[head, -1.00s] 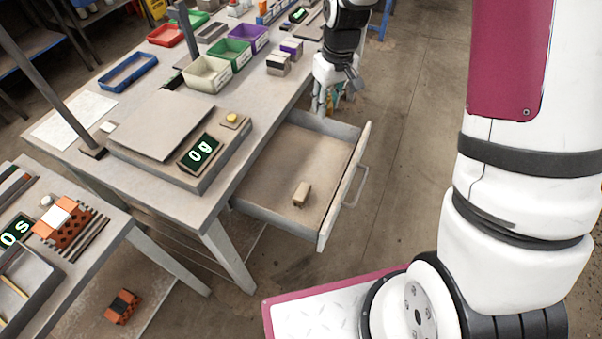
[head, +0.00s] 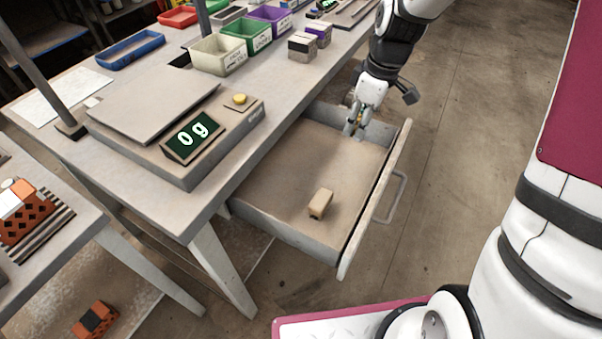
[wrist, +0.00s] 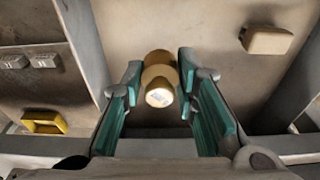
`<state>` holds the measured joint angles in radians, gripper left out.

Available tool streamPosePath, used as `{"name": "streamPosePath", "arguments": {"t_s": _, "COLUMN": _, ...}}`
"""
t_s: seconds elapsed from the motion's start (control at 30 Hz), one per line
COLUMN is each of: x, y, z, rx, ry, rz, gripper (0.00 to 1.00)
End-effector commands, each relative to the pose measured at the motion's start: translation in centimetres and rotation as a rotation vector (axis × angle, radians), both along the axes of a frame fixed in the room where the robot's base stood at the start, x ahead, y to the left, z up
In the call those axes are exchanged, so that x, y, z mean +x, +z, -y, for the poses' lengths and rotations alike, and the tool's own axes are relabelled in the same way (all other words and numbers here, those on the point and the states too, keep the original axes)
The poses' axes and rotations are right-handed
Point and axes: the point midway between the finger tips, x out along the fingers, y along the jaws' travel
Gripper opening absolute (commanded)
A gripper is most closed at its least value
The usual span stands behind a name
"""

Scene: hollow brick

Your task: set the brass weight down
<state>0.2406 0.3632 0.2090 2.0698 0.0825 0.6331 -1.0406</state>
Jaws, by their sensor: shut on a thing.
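The brass weight (wrist: 160,80), a gold cylinder with a pale label on its end, is between the teal finger pads of my gripper (wrist: 158,95) in the wrist view. My gripper is shut on it. In the head view my gripper (head: 353,128) points down at the far end of the open drawer (head: 270,195), by its far wall. The weight is mostly hidden by the fingers there. I cannot tell whether it touches the drawer floor.
A small tan block (head: 320,203) lies in the drawer; it also shows in the wrist view (wrist: 267,40). The drawer floor between block and gripper is bare. A scale reading 0 g (head: 195,135) stands on the bench to the left. The drawer front has a handle (head: 391,197).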

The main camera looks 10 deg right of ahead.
Motion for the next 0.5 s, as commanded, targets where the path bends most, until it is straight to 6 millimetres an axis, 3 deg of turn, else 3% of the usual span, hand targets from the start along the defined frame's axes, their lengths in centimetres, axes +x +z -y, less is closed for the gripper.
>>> {"name": "streamPosePath", "arguments": {"t_s": 0.4, "x": 0.0, "y": -5.9, "z": 0.0, "rx": 0.001, "ry": 0.012, "rz": -0.001, "gripper": 0.00}}
{"name": "streamPosePath", "arguments": {"t_s": 0.5, "x": 0.0, "y": -6.6, "z": 0.0, "rx": 0.001, "ry": 0.013, "rz": 0.001, "gripper": 0.00}}
